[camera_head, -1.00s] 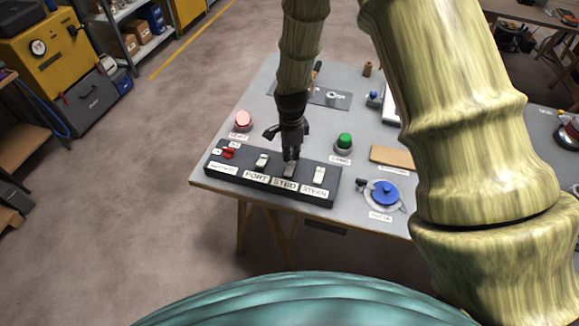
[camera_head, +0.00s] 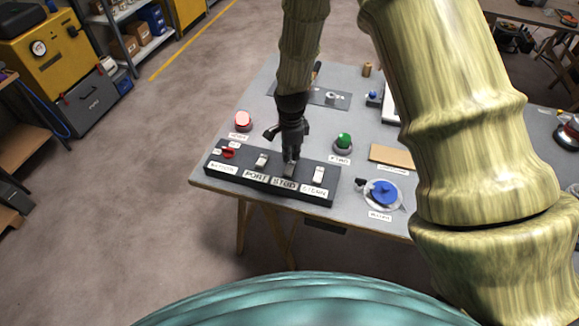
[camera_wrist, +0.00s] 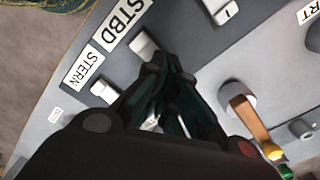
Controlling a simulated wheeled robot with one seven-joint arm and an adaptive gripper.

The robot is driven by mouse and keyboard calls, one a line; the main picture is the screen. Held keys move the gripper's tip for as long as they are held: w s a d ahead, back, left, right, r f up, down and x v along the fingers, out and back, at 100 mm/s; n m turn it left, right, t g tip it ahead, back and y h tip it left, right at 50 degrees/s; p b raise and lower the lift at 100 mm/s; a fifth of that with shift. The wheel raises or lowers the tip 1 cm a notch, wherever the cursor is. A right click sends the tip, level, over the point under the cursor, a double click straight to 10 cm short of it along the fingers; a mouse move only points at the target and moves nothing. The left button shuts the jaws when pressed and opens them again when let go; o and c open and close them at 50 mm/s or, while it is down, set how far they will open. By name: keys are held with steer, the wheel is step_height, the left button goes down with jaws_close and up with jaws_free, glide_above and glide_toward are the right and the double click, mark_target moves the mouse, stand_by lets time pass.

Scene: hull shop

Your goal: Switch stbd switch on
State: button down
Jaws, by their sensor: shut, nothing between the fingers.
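The dark switch panel (camera_head: 262,189) lies along the near edge of the grey table. Its STBD switch (camera_head: 289,171) is a pale rocker behind the STBD label (camera_head: 285,184). My gripper (camera_head: 290,158) is shut and empty, its fingertips pointing down at that switch and partly covering it. In the wrist view the STBD switch (camera_wrist: 143,46) shows just beyond my fingertips (camera_wrist: 165,62). Whether they touch it, and which way it is set, I cannot tell.
The PORT switch (camera_head: 261,161) and STERN switch (camera_head: 318,175) stand close on either side. A red switch (camera_head: 229,153) sits at the panel's left end.

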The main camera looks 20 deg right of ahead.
mark_target(291, 162)
steer(key=shift+f+b, duration=0.45)
steer(key=shift+f, duration=0.65)
stand_by(0.9)
steer(key=shift+r+p, duration=2.45)
steer(key=shift+r, duration=1.1)
